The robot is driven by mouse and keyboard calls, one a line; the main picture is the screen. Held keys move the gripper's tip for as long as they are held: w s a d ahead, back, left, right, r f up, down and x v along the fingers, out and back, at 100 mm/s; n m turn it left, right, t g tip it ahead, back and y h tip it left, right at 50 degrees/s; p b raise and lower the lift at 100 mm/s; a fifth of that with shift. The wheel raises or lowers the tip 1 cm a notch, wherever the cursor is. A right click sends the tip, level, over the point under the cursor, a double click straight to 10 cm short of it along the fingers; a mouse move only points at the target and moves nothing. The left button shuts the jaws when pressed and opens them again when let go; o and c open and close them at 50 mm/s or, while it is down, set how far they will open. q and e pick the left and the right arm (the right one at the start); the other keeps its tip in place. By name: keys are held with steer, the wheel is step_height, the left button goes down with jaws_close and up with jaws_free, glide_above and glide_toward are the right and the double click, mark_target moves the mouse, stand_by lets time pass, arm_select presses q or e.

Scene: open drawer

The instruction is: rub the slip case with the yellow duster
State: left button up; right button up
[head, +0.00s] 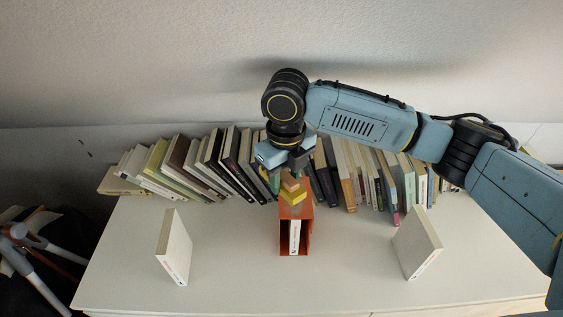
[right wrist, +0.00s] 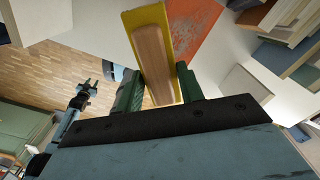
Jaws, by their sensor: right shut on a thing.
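The slip case (head: 306,240) is orange and stands upright in the middle of the white top, with a pale book in it. My right gripper (head: 284,170) is above and behind it, shut on the yellow duster (head: 294,197), a yellow pad with a wooden back. The duster is at the top of the slip case; I cannot tell whether they touch. In the right wrist view the duster (right wrist: 151,45) is between the green fingers, and the orange face of the slip case (right wrist: 195,25) beyond it bears a grey smudge. My left gripper is not seen in the head view.
A row of leaning books (head: 205,165) runs along the back by the wall, close behind my right gripper. A pale book (head: 174,247) stands at left and another (head: 417,243) at right. The white top (head: 225,270) is bare between them and the slip case.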

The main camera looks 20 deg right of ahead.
steer(key=shift+w+r+n, duration=0.1)
steer(key=shift+w+n, duration=0.05)
steer(key=shift+n, duration=0.35)
steer(key=b, duration=0.8)
glide_above(285, 208)
step_height(285, 208, down, 6)
steer(key=shift+a, duration=0.1)
steer(key=shift+f, duration=1)
